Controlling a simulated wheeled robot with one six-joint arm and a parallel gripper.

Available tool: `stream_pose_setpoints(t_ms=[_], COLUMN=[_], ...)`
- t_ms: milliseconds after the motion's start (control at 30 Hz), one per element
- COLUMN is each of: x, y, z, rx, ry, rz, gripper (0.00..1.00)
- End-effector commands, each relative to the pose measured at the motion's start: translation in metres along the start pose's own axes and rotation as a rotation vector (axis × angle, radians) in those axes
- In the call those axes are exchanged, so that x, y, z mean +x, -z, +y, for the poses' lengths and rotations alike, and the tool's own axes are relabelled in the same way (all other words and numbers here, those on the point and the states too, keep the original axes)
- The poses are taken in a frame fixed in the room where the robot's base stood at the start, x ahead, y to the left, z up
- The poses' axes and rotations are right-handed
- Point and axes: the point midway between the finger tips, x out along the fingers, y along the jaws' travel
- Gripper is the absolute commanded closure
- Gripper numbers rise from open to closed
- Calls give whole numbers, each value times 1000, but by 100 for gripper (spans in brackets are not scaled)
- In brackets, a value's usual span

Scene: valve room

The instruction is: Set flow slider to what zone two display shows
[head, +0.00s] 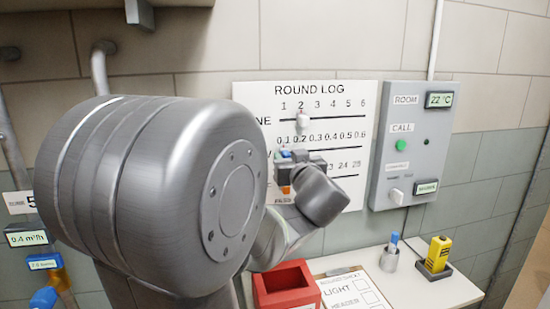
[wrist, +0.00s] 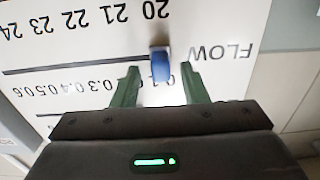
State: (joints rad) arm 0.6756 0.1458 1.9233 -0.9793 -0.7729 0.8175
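The ROUND LOG board (head: 365,100) hangs on the wall with rows of numbers and sliders. Its blue flow slider knob (wrist: 161,67) shows in the wrist view, upside down, near the low end of the 0.1 to 0.6 scale; the exact mark is hard to tell. My gripper (wrist: 157,75) is open, with one green finger on each side of the knob and gaps between. In the head view my gripper (head: 299,158) is at the board, partly hiding the flow row. A display (head: 27,239) at the left reads 0.4 m³/h under a sign ending in 5. No display marked zone two is visible.
A white slider knob (head: 302,120) stands at 2 on the top row. An orange knob (head: 286,190) is on a lower row. A grey panel (head: 412,150) is to the right. Below are a red bin (head: 286,287), a clipboard (head: 352,290) and a yellow device (head: 437,254) on a table.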

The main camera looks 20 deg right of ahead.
Motion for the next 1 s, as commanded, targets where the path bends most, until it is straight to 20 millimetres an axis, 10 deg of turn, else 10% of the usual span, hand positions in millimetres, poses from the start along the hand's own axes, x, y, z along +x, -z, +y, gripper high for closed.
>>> stream_pose_setpoints(t_ms=[467,700,1000], x=[18,18,19], y=[0,0,4], z=[0,0,15], rx=[-1,-1,1], ry=[0,0,-4], rz=[0,0,-3], gripper=[60,100,100])
